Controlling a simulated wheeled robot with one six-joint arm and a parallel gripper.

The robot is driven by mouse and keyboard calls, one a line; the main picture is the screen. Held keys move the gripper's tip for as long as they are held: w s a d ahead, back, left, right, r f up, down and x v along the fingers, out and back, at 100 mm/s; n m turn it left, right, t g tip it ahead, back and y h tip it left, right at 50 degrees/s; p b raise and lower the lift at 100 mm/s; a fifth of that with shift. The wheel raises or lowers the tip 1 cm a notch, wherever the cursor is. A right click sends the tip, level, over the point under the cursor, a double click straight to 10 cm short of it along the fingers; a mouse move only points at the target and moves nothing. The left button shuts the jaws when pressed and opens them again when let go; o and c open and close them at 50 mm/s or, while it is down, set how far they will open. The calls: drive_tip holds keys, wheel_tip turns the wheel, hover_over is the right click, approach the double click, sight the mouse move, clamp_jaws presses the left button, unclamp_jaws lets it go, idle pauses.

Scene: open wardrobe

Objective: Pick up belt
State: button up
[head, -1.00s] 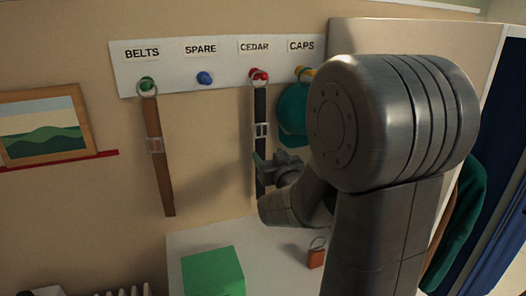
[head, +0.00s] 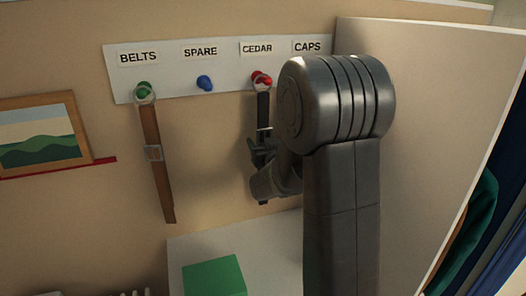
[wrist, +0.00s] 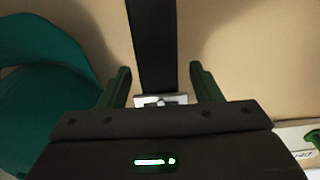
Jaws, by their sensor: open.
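A black belt (head: 263,107) with a silver buckle hangs by its ring from the red peg (head: 262,80) under the CEDAR label. A brown belt (head: 152,130) with a silver buckle hangs from the green peg (head: 143,91) under BELTS. My gripper (head: 262,150) is at the black belt's buckle height, its jaws open. In the wrist view, the black belt strap (wrist: 152,45) runs between the two separated fingers (wrist: 162,82), with gaps on both sides. Its buckle (wrist: 160,100) shows between them, close to the palm. My arm partly hides the belt's lower part in the head view.
The blue SPARE peg (head: 205,82) is empty. A teal cap (wrist: 50,80) is close beside my gripper in the wrist view; my arm hides it in the head view. A green box (head: 214,276) stands on the white surface below. A tall panel (head: 430,120) is at right.

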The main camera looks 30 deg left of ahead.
drive_tip(key=c, duration=1.1)
drive_tip(key=shift+r, duration=0.1)
drive_tip(key=shift+c, duration=0.2)
